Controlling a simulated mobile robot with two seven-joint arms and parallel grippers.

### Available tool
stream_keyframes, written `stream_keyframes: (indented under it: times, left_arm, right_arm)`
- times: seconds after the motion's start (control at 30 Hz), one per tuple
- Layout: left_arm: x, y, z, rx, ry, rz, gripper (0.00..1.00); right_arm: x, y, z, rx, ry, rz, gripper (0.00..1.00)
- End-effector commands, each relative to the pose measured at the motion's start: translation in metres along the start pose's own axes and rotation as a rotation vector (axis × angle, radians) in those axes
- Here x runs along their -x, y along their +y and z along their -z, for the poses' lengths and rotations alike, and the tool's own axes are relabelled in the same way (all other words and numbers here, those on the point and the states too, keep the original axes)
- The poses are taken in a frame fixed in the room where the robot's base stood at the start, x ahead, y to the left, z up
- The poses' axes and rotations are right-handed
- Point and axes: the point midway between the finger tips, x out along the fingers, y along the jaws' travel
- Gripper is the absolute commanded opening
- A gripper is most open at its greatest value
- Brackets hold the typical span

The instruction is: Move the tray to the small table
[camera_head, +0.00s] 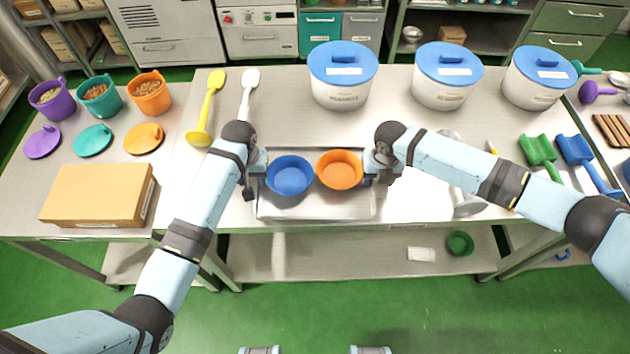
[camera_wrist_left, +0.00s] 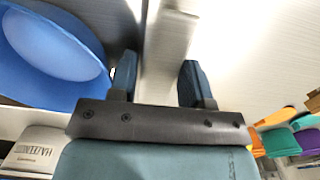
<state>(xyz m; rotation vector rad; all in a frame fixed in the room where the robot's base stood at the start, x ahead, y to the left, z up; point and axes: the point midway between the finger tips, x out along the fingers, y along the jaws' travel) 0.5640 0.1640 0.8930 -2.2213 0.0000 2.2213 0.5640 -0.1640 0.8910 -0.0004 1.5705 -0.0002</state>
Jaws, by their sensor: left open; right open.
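The grey metal tray (camera_head: 315,207) lies on the middle worktable (camera_head: 215,215) near its front edge. It holds a blue bowl (camera_head: 290,176) on the left and an orange bowl (camera_head: 340,170) on the right. My left gripper (camera_head: 260,171) is at the tray's left side. In the left wrist view its open fingers (camera_wrist_left: 158,65) stand either side of the tray's rim (camera_wrist_left: 167,40), with the blue bowl (camera_wrist_left: 55,50) beside them. My right gripper (camera_head: 373,168) is open at the tray's right side; its fingertips are partly hidden. I cannot tell which surface is the small table.
A cardboard box (camera_head: 100,195), lidless cups and lids occupy the left table (camera_head: 25,200). White tubs with blue lids (camera_head: 343,75) stand behind the tray. Yellow (camera_head: 205,110) and white utensils lie behind left; green (camera_head: 540,152) and blue scoops lie right. Green floor is free in front.

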Motion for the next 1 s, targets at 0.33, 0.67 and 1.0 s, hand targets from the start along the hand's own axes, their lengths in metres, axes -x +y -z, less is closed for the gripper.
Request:
stream_keyframes:
  times: [0.33, 0.67, 1.0]
  left_arm:
    - [0.001, 0.000, 0.000, 0.000, 0.000, 0.000, 0.00]
    - [0.008, 0.000, 0.001, 0.000, 0.002, -0.001, 0.00]
    - [0.040, 0.000, 0.001, 0.000, 0.002, -0.001, 0.00]
  right_arm:
    - [0.000, 0.000, 0.000, 0.000, 0.000, 0.000, 0.00]
    - [0.008, 0.000, 0.000, 0.000, -0.001, -0.001, 0.00]
    - [0.039, 0.000, 0.000, 0.000, -0.001, -0.001, 0.00]
